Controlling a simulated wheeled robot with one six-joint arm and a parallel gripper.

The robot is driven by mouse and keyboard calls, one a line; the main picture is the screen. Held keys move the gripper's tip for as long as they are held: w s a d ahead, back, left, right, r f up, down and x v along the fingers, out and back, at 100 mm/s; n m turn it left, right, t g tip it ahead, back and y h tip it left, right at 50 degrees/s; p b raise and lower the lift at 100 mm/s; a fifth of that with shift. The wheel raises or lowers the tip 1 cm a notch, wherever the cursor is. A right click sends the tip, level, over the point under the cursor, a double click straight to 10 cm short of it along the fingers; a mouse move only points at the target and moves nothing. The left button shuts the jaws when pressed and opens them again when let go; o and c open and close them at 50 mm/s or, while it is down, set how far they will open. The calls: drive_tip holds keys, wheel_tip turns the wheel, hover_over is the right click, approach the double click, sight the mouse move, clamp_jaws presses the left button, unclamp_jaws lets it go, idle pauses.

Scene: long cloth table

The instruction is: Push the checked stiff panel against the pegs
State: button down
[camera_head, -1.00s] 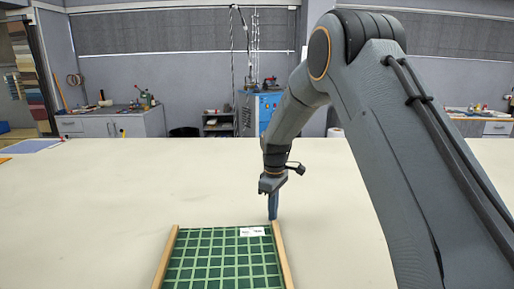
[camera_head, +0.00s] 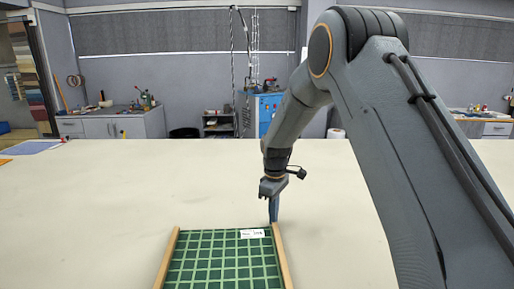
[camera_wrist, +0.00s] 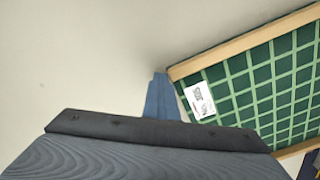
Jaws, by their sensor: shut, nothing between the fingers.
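The checked panel (camera_head: 222,262) is dark green with light green lines and a white label at its far right corner. It lies on the table with its near part cut off by the picture edge. Wooden strips run along its left (camera_head: 167,257) and right (camera_head: 282,257) sides. My gripper (camera_head: 273,211) is shut and empty, its blue fingers pointing down at the panel's far right corner. In the wrist view the blue fingertips (camera_wrist: 160,96) are beside the end of a wooden strip (camera_wrist: 240,42) and the panel (camera_wrist: 250,88); contact is unclear. No pegs show in either view.
A blue flat item (camera_head: 30,147) lies at the far left edge. Cabinets and a blue machine stand beyond the table.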

drive_tip(key=shift+s+p, duration=0.3)
drive_tip(key=shift+s, duration=0.35)
drive_tip(key=shift+w+r+p, duration=0.35)
drive_tip(key=shift+r+p, duration=0.05)
drive_tip(key=shift+r, duration=0.6)
drive_tip(key=shift+w+r+p, duration=0.35)
drive_tip(key=shift+r, duration=0.6)
drive_tip(key=shift+w+r+p, duration=0.35)
drive_tip(key=shift+r+p, duration=0.05)
drive_tip(key=shift+r, duration=0.6)
drive_tip(key=s+d+m, duration=0.4)
drive_tip(key=s, duration=0.6)
drive_tip(key=s+d+r+m+t, duration=0.1)
drive_tip(key=s+d+m, duration=0.3)
drive_tip(key=s, duration=0.6)
drive_tip(key=s+d+m, duration=0.4)
drive_tip(key=s+d, duration=0.2)
drive_tip(key=s, duration=0.5)
drive_tip(key=shift+r+b, duration=0.35)
drive_tip(key=shift+b, duration=0.05)
